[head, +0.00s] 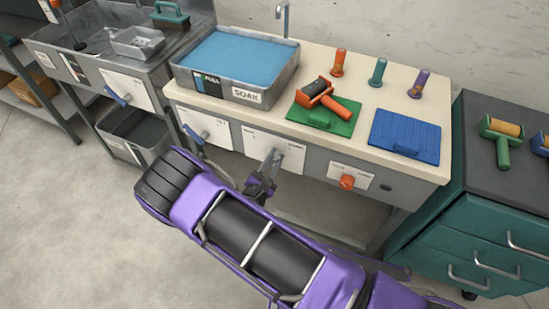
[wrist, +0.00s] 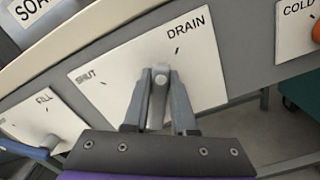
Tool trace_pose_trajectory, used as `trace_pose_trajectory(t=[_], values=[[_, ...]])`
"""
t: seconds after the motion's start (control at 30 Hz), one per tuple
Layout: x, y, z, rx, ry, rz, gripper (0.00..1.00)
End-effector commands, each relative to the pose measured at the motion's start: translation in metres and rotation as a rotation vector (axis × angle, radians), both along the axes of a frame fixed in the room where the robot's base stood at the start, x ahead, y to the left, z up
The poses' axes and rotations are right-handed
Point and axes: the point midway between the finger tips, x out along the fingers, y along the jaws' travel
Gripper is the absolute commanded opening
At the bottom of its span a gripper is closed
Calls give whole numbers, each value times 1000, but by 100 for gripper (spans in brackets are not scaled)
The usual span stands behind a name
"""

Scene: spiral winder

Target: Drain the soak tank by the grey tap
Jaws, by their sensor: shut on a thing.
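The soak tank (head: 235,62) stands on the bench, holding blue liquid close to its rim. Its front has a SOAK label (head: 246,95) and a gauge reading FULL (head: 207,83). The grey tap (head: 271,157) is on a white plate on the bench front below the tank. In the wrist view the plate (wrist: 103,88) reads SHUT at left and DRAIN at upper right, each with a tick. My gripper (wrist: 160,88) is shut on the grey tap's lever (wrist: 159,100), one finger on each side. The lever hangs downward from its pivot; its exact setting is unclear.
A blue-handled FILL tap (head: 193,134) is left of the grey tap, an orange COLD knob (head: 347,182) right of it. An orange roller tool (head: 325,97) lies on a green mat, beside a blue mat (head: 405,132). A teal drawer cabinet (head: 485,235) stands at right.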

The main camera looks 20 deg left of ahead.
Motion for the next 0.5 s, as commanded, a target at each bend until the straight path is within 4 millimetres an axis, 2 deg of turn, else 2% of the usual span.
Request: trace_pose_trajectory(t=[0.03,0.07,0.2,0.5], values=[[-1,0,-1,-1,2,1,0],[-1,0,-1,-1,2,1,30],[-1,0,-1,-1,1,0,55],[-1,0,0,-1,1,0,55]])
